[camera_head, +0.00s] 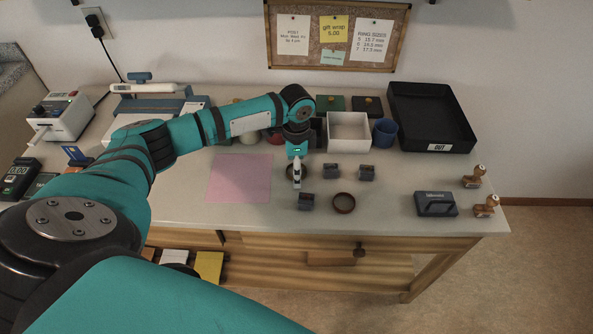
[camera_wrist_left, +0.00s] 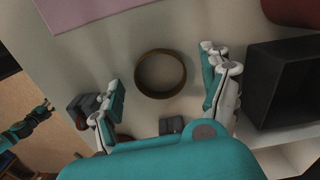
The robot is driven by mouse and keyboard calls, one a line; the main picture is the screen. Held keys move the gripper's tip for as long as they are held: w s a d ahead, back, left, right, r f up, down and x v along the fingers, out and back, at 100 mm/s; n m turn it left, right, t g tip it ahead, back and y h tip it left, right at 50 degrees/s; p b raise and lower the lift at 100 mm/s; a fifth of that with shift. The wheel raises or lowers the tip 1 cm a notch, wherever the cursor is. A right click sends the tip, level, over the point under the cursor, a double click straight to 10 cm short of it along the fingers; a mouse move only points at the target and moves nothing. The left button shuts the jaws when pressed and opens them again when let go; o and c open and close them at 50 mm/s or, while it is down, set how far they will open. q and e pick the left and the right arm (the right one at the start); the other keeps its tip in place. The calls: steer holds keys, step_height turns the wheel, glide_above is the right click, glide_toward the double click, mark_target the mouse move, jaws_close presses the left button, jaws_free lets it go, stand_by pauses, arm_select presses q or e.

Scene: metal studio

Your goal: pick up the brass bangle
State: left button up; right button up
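A brass-brown bangle (camera_wrist_left: 160,94) lies flat on the pale tabletop. In the wrist view it sits between the spread fingers of my left gripper (camera_wrist_left: 164,95), apart from both. In the head view my left gripper (camera_head: 297,181) points down over this bangle (camera_head: 307,170) and hides part of it. The gripper is open and empty. A second, darker brown ring (camera_head: 344,210) lies to the right and nearer the front edge. At the left edge of the wrist view shows a small teal and dark claw (camera_wrist_left: 30,122), probably my right gripper; its opening is unclear.
Small grey blocks (camera_head: 332,172) (camera_head: 367,173) (camera_head: 306,201) stand close around the bangle. A pink mat (camera_head: 240,178) lies to the left. Behind are a white-lined box (camera_head: 348,144), a blue cup (camera_head: 385,132) and a black tray (camera_head: 457,128).

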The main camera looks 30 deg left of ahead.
arm_select(q)
steer(key=c, duration=1.1)
arm_select(e)
steer(key=shift+w, duration=0.6)
arm_select(q)
steer(key=shift+r, duration=0.15)
